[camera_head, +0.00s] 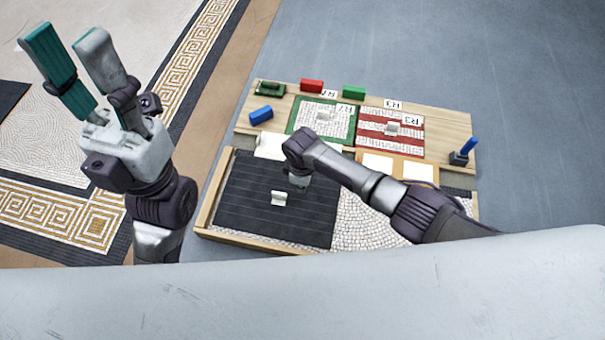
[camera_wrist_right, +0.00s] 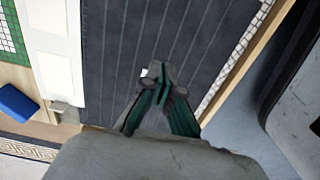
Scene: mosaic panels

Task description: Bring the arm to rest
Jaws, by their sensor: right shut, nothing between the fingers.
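My left gripper (camera_head: 66,45) is raised at the left of the head view, its two green-lined fingers apart and empty. My right arm comes in from the right, over the dark striped panel (camera_head: 240,185). My right gripper (camera_head: 299,181) points down above that panel, mostly hidden by its own wrist in the head view. In the right wrist view the right gripper (camera_wrist_right: 157,70) has its fingertips together with nothing between them. A small white handle (camera_head: 279,198) stands on the dark panel, left of the right gripper. A white bit beside the fingertips in the wrist view may be that handle.
A wooden board (camera_head: 375,102) behind holds a green-bordered mosaic panel (camera_head: 297,128), a red-and-white panel (camera_head: 373,145), red, green and blue blocks and a blue-handled tool (camera_head: 467,148). Pale mosaic (camera_head: 360,222) lies right of the dark panel. Grey floor at upper right is clear.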

